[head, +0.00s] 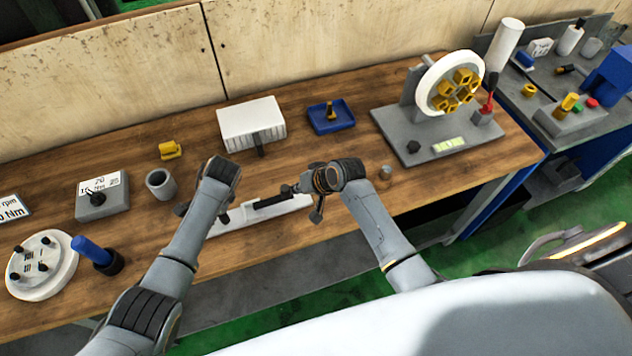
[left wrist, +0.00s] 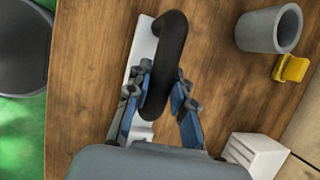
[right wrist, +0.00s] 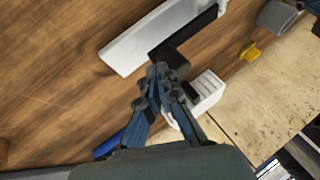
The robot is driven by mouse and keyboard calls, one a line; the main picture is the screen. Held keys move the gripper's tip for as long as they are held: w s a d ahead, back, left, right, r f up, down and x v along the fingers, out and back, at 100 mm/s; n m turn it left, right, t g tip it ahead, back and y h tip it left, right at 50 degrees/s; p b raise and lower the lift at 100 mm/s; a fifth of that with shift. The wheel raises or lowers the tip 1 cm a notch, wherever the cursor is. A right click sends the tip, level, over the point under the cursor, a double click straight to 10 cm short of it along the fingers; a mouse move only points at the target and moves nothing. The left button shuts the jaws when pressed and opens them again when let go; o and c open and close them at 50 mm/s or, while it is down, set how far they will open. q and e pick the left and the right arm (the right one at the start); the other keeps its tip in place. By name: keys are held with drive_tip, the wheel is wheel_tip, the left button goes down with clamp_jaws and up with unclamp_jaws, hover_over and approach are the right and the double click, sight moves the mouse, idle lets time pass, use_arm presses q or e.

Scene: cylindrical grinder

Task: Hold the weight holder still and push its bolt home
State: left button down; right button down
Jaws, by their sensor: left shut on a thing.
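A fixture that I take to be the weight holder (head: 296,203) lies in the middle of the bench, with a long white base and a black bar. In the left wrist view my left gripper (left wrist: 163,76) is shut on its thick black rounded handle (left wrist: 172,32). In the head view my left arm hides much of that end. My right gripper (right wrist: 161,70) has its fingertips together at the black block (right wrist: 172,60) on the bar's other end. I cannot tell whether they touch. The bolt is not clearly distinguishable; the right gripper may hide it.
Behind stand a white box (head: 250,122), a blue tray (head: 330,117), a yellow piece (head: 170,150) and a grey cup (head: 160,184). A stand with a white wheel (head: 436,87) is at right. A blue-handled tool (head: 92,250) and white disc (head: 40,268) are at left.

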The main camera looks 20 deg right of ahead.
drive_tip(key=d, duration=0.2)
drive_tip(key=s+d, duration=0.1)
drive_tip(key=d, duration=0.1)
drive_tip(key=shift+s+d+r, duration=0.1)
drive_tip(key=shift+s+d, duration=0.05)
use_arm(q)
drive_tip(key=shift+d, duration=0.1)
use_arm(e)
drive_tip(key=v, duration=0.9)
drive_tip(key=shift+r, duration=0.3)
drive_tip(key=shift+s, duration=0.1)
use_arm(q)
drive_tip(key=c, duration=1.1)
unclamp_jaws()
